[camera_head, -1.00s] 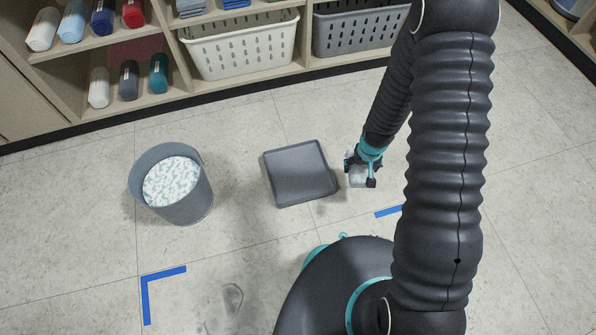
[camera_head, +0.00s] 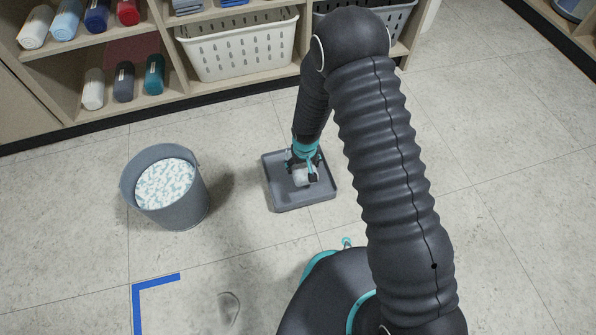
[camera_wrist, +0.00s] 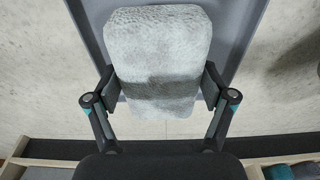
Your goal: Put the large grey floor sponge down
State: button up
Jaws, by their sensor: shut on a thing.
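My gripper (camera_head: 304,172) is shut on the large grey floor sponge (camera_head: 301,178), with one finger on each side of it. The sponge is pale grey with a rough surface and rounded corners, and it fills the middle of the wrist view (camera_wrist: 157,50). The gripper and sponge are over the dark grey square tray (camera_head: 282,197) on the floor. The tray also shows behind the sponge in the wrist view (camera_wrist: 232,40). I cannot tell whether the sponge touches the tray.
A grey bucket (camera_head: 185,216) with white and teal speckled contents stands left of the tray. Wooden shelves with a white basket (camera_head: 240,50), a grey basket (camera_head: 398,25) and several rolled items are at the back. Blue tape (camera_head: 155,282) marks the floor at lower left. Floor at right is clear.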

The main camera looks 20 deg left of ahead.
aim_at(300, 166)
jog(key=shift+w+a+f, duration=0.3)
jog(key=shift+a+f, duration=0.35)
jog(key=shift+a, duration=0.2)
jog(key=shift+f+b, duration=0.4)
jog(key=shift+f, duration=1.45)
jog(key=shift+f, duration=0.1)
jog(key=o, duration=0.9)
jog(key=r, duration=0.4)
jog(key=s+r+p, duration=0.1)
jog(key=r, duration=0.3)
jog(key=r+p, duration=0.1)
jog(key=r, duration=0.3)
jog(key=shift+s+d+r, duration=0.1)
jog(key=shift+s+d, duration=0.05)
jog(key=shift+d, duration=0.25)
